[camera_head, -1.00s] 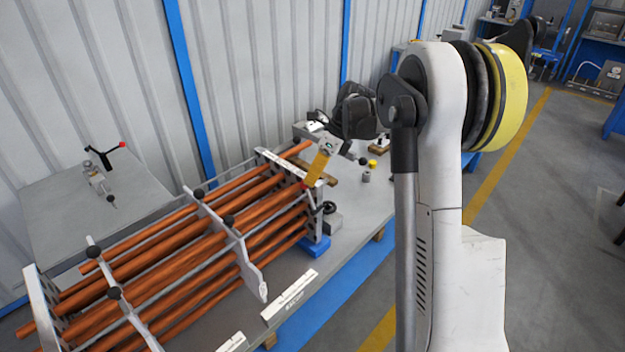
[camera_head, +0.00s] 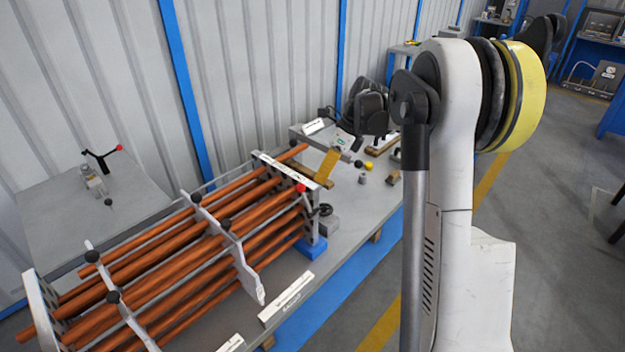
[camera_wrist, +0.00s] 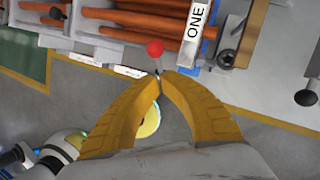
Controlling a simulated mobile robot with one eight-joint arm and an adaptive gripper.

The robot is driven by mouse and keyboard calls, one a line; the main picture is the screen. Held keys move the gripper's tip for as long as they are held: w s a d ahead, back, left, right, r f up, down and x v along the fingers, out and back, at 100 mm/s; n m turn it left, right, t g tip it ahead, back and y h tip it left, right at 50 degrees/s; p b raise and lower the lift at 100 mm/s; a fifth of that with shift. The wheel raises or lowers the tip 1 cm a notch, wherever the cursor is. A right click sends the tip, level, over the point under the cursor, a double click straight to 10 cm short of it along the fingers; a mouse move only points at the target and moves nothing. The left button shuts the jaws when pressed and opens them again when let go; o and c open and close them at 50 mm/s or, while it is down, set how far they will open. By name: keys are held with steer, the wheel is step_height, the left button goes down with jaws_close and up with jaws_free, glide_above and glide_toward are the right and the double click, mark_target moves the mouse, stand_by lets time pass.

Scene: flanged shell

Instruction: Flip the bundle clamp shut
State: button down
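A red ball knob (camera_head: 301,187) on a short lever sits at the right end of the rack of copper tubes (camera_head: 180,258). I take it as the bundle clamp's handle; the clamp body is too small to make out. My gripper (camera_head: 321,181) is just right of the knob, with a small gap. In the wrist view the red knob (camera_wrist: 154,48) lies just beyond the tips of my yellow fingers (camera_wrist: 160,77). The tips meet, and the knob's thin stem points toward them. I see nothing held between them.
A label reading ONE (camera_wrist: 195,22) is beside the knob. Black knobs (camera_head: 228,223) stand along the rack's dividers. A second red-tipped clamp (camera_head: 97,180) stands on a grey plate at left. Small parts (camera_head: 366,170) lie on the bench right of the rack. The bench front is mostly clear.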

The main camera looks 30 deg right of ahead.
steer(key=w+p+v, duration=0.1)
steer(key=v, duration=0.8)
steer(key=shift+a+r, duration=0.2)
steer(key=shift+r, duration=0.15)
steer(key=s+a+f+n+t+h+b, duration=0.1)
steer(key=s+a+n+t+h+b, duration=0.15)
steer(key=s+a+n+b, duration=0.7)
steer(key=s+a+f+n+t+h, duration=0.1)
steer(key=s+a+f+n, duration=0.4)
steer(key=s+n, duration=0.3)
steer(key=s+a+f+n+t+h+b, duration=0.1)
steer(key=s+a+f+n+t, duration=0.1)
steer(key=s+a+f+n, duration=0.2)
steer(key=s+f+n, duration=0.1)
steer(key=s+n, duration=0.2)
steer(key=n, duration=0.3)
steer(key=shift+s+a+f, duration=0.25)
steer(key=shift+s+a, duration=0.1)
steer(key=shift+s, duration=0.05)
